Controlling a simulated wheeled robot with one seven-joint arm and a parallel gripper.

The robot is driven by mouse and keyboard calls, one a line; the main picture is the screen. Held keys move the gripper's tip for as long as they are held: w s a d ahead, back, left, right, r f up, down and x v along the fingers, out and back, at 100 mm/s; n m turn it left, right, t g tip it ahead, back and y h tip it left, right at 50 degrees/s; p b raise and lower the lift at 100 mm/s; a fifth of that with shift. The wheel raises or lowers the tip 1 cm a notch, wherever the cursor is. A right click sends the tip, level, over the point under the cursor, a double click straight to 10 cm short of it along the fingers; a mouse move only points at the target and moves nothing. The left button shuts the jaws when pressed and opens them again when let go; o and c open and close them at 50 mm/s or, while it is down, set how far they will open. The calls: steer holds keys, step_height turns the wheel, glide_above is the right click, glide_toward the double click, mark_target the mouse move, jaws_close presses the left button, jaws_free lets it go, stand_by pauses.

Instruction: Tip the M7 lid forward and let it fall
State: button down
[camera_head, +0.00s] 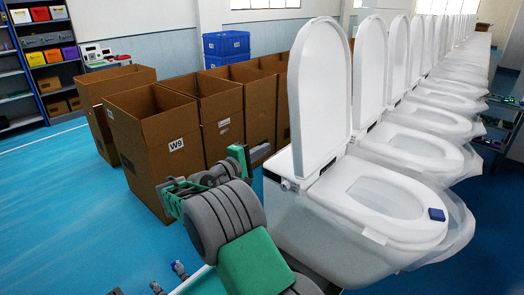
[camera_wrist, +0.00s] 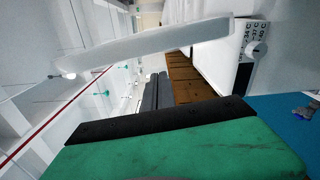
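Several white toilets stand in a row with their lids upright; I cannot read which one is marked M7. In the wrist view a white lid-like slab (camera_wrist: 150,45) crosses the upper part, beyond the green and black gripper body (camera_wrist: 180,140). My fingertips are not clear enough to tell their opening.
Open brown cardboard boxes (camera_head: 150,130), one labelled W9, stand left of the toilets, close to my gripper. Blue crates (camera_head: 226,44) are stacked behind. A shelf (camera_head: 45,55) is at the far left.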

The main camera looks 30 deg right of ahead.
steer(key=p+x, duration=0.1)
steer(key=x, duration=1.4)
steer(key=shift+d+p, duration=0.4)
steer(key=shift+w, duration=0.1)
